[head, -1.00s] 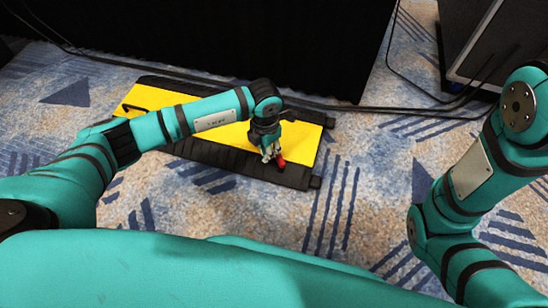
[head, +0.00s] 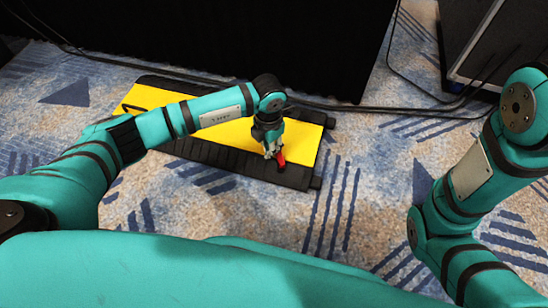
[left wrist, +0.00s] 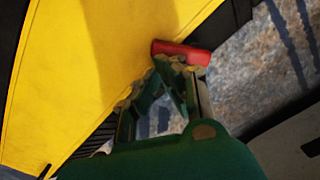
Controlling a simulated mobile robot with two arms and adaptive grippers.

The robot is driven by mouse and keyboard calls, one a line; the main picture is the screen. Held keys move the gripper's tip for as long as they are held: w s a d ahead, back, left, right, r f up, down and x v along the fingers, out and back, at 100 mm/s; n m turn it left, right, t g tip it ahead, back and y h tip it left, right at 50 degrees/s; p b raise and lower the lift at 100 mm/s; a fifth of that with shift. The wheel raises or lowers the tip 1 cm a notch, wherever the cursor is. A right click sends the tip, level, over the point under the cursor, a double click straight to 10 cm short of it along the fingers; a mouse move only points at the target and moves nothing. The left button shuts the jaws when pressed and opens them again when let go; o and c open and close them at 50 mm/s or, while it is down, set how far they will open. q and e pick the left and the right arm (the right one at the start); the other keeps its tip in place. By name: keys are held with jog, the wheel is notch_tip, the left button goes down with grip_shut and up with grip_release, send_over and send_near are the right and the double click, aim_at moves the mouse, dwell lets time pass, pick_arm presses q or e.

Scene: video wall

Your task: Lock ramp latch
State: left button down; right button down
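The ramp is a low cable ramp with a yellow top (head: 235,132) and black edges, lying on the carpet. Its red latch handle (head: 282,159) sits at the front edge near the right end. It also shows in the left wrist view (left wrist: 181,52). My left gripper (head: 273,156) points down right beside the red latch, on its left in the head view. In the left wrist view its fingertips (left wrist: 164,67) come together just under the latch, and nothing shows between them. I cannot tell whether they touch it. My right gripper is out of view.
Black cables (head: 350,108) run along the floor behind the ramp. A black draped wall (head: 220,45) stands behind them, and a dark case (head: 480,45) stands at the upper right. Patterned carpet (head: 330,235) in front of the ramp is clear.

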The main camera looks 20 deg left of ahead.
pick_arm(q)
jog(key=shift+d, duration=0.1)
jog(key=shift+w+d, duration=0.3)
jog(key=shift+w, duration=0.15)
jog(key=shift+w+d+b, duration=0.35)
dwell(0.3)
jog(key=shift+w, duration=0.1)
jog(key=shift+w+d+f, duration=0.1)
jog(key=shift+w+d, duration=0.05)
jog(key=shift+d, duration=0.2)
notch_tip(320, 180, up, 7)
jog(key=p, duration=0.6)
jog(key=shift+p, duration=0.3)
